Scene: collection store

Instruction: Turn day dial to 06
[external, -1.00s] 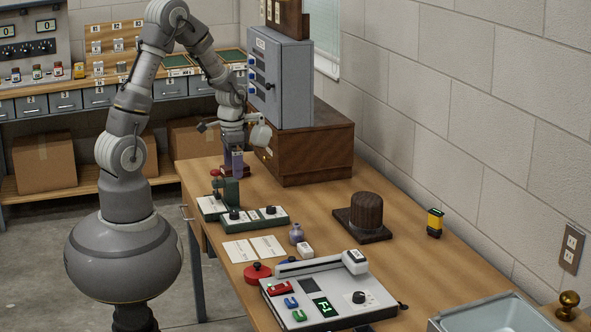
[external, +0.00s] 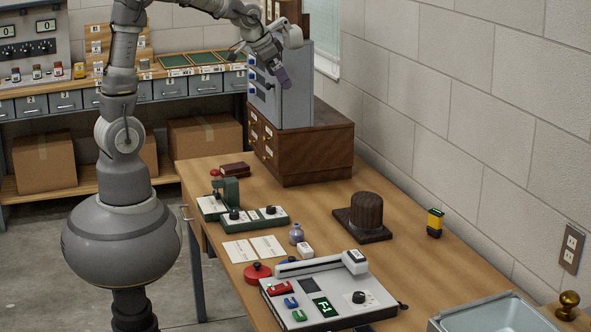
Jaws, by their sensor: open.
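A green stamp-like device (external: 229,190) stands on the wooden table, with two low units with black knobs beside it, a left dial (external: 235,214) and a right dial (external: 269,210). Their labels are too small to read, so I cannot tell which is the day dial or what it shows. My gripper (external: 284,80) is raised in front of the grey cabinet (external: 293,95), well above and behind the dials.
A brown drawer chest (external: 315,150) carries the cabinet. A dark red book (external: 235,170) lies at the table's back left.

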